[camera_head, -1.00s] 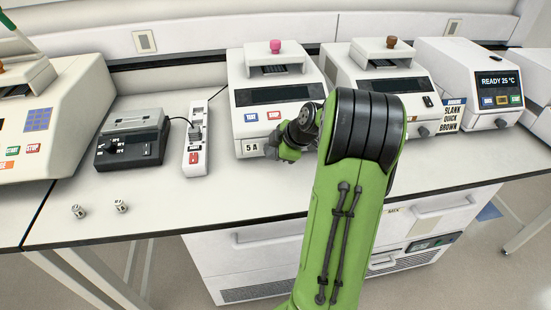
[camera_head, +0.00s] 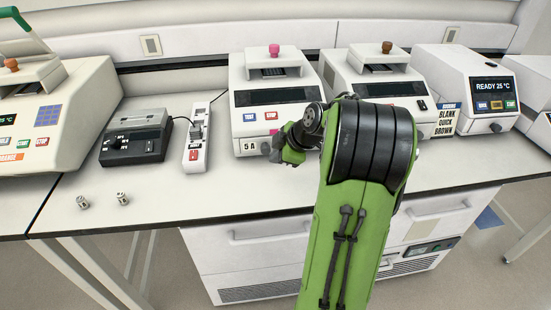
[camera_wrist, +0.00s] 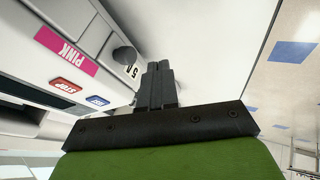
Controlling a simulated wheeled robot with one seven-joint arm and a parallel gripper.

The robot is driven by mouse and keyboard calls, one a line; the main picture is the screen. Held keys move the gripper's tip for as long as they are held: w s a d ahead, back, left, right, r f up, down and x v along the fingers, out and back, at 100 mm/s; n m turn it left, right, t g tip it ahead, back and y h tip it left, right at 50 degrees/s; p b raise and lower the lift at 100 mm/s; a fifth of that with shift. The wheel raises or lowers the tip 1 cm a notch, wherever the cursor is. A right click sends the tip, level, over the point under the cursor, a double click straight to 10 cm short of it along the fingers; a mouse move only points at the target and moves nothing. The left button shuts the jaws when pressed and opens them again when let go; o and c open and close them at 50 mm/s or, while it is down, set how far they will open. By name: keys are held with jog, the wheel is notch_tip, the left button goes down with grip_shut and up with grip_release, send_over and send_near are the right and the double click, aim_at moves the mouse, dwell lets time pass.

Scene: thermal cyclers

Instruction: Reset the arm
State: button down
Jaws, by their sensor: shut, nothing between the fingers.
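My green arm rises from the bottom of the head view and bends at a black elbow in front of the bench. My gripper shows in the wrist view (camera_wrist: 158,84), where its dark fingers are together with nothing between them. In the head view the fingertips are mostly hidden by my arm. The gripper is near the front of the thermal cycler with the pink knob (camera_head: 275,97). That cycler's front, with a PINK label (camera_wrist: 66,50) and red and blue buttons, fills the left of the wrist view.
A cycler with a brown knob (camera_head: 370,72) and a READY 25 °C unit (camera_head: 470,85) stand to the right. A black device (camera_head: 135,140) and a white power strip (camera_head: 195,150) are left of centre. Two small metal pieces (camera_head: 122,199) lie near the front-left edge.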

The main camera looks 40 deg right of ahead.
jog(key=p+v, duration=0.1)
jog(key=v, duration=0.5)
jog(key=shift+s+r, duration=0.25)
jog(key=s+a+r+m+g+p, duration=0.1)
jog(key=a+r+m, duration=0.1)
jog(key=a, duration=0.6)
jog(key=s+a+r+m+p, duration=0.1)
jog(key=a+r, duration=0.2)
jog(key=a, duration=0.5)
jog(key=s+a+m+p, duration=0.1)
jog(key=s+a+m, duration=0.5)
jog(key=s+a, duration=0.4)
jog(key=s, duration=0.4)
jog(key=shift+a+f+m+g+h, duration=0.2)
jog(key=shift+m+g+h, duration=0.1)
jog(key=shift+m+g, duration=0.1)
